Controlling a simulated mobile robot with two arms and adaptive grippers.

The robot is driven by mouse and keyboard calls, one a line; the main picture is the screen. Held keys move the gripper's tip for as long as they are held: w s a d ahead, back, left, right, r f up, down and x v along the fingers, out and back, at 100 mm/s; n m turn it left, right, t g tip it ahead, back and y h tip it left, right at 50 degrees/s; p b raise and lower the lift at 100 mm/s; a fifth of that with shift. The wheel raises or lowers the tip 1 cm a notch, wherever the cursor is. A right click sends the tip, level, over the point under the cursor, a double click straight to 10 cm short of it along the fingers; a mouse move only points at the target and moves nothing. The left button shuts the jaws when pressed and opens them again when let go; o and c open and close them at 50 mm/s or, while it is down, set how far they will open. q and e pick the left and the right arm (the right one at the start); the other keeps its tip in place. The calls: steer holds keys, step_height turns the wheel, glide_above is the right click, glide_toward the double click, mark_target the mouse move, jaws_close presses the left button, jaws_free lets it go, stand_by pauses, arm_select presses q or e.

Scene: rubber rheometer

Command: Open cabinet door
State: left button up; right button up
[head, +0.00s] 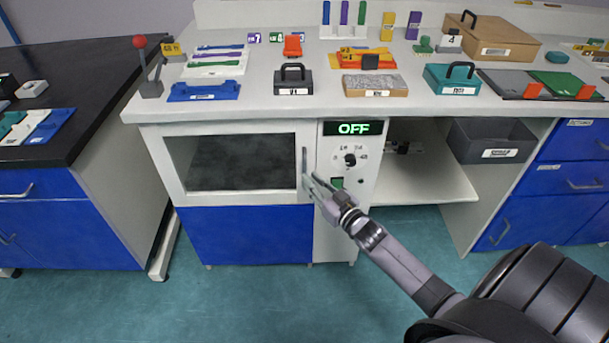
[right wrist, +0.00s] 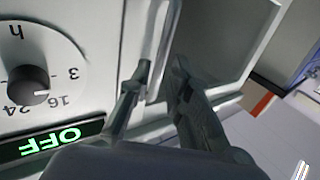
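The cabinet door (head: 181,183) is white-framed with a dark window (head: 243,162), and it looks closed. Its vertical metal handle (head: 305,163) is on the right edge of the door. It also shows in the right wrist view (right wrist: 163,35). My right gripper (head: 313,181) is at the lower part of the handle. In the right wrist view its two fingers (right wrist: 162,72) are apart, one on each side of the handle's end. I see no clear grip on the handle. My left gripper is not in view.
A control panel (head: 364,180) with a dial (head: 350,160) and a green OFF display (head: 353,128) is right of the door. The countertop (head: 250,104) carries many items. The floor (head: 240,300) before the cabinet is clear.

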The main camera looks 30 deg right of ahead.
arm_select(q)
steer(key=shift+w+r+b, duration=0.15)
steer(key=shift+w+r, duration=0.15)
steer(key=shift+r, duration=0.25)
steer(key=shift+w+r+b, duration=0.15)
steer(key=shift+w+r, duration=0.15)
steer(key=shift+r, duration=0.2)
arm_select(e)
steer(key=shift+w, duration=2.2)
steer(key=shift+a, duration=0.1)
jaws_close()
